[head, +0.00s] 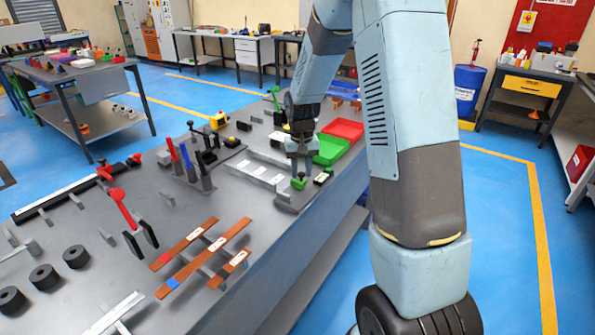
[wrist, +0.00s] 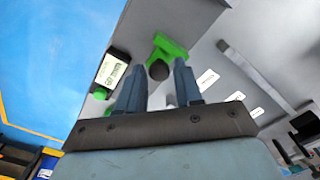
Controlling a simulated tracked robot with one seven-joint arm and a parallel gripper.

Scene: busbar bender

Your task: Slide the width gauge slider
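A green part with a dark round knob, which looks like the width gauge slider (wrist: 168,44), shows just beyond my fingertips in the wrist view. In the head view its green top (head: 299,183) is right below my gripper (head: 299,166), at the near right end of a grey plate with white labels. My gripper (wrist: 158,67) is open, one finger on each side of the knob in the picture. I cannot tell whether the fingers touch it. White labels (wrist: 207,79) run off to the right of it in the wrist view.
A dark display box (wrist: 112,70) stands close left of the fingers. Green (head: 330,150) and red (head: 343,130) bins lie behind my gripper. Blue and red upright handles (head: 172,150) stand left on the grey bench. Copper bars (head: 205,255) lie toward the front.

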